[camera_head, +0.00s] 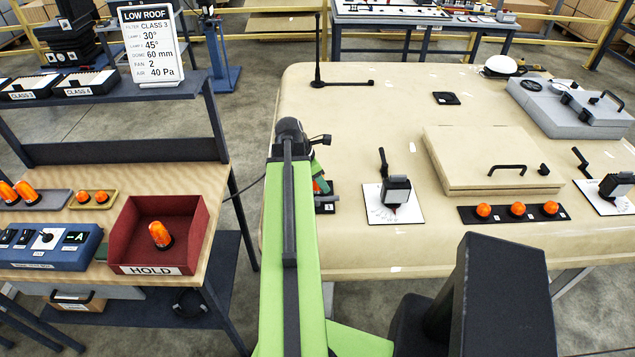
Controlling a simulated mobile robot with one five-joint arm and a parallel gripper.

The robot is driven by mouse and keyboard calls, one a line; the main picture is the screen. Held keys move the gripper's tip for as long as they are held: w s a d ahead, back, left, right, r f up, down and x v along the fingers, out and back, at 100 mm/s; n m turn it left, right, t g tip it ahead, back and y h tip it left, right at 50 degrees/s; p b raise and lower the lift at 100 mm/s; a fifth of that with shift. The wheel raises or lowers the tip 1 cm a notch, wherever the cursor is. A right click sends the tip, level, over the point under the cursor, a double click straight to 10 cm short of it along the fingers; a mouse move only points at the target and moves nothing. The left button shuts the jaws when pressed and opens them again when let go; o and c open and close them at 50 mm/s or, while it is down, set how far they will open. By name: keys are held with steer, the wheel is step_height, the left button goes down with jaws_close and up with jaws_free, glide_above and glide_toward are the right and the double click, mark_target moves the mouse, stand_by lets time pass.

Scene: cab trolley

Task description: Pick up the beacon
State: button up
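An orange beacon with a dark base (160,235) stands, slightly tilted in the picture, in the red bin marked HOLD (192,248) on the left bench. Two more orange beacons (27,192) lean on a grey tray at the far left. My green arm reaches forward over the near left edge of the beige roof panel (400,110), well to the right of the red bin. My gripper is mostly hidden behind the arm. A small green and orange patch shows beside the arm over a dark base; I cannot tell what it is or whether anything is held.
A LOW ROOF sign (150,45) stands on the bench's upper shelf. A yellow tray (91,206) with two small orange lamps and a blue box (50,250) sit left of the bin. The roof carries a hatch (480,170), two levered units and a black strip of orange lamps (470,214).

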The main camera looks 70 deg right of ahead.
jaws_close()
steer(key=shift+r, duration=0.1)
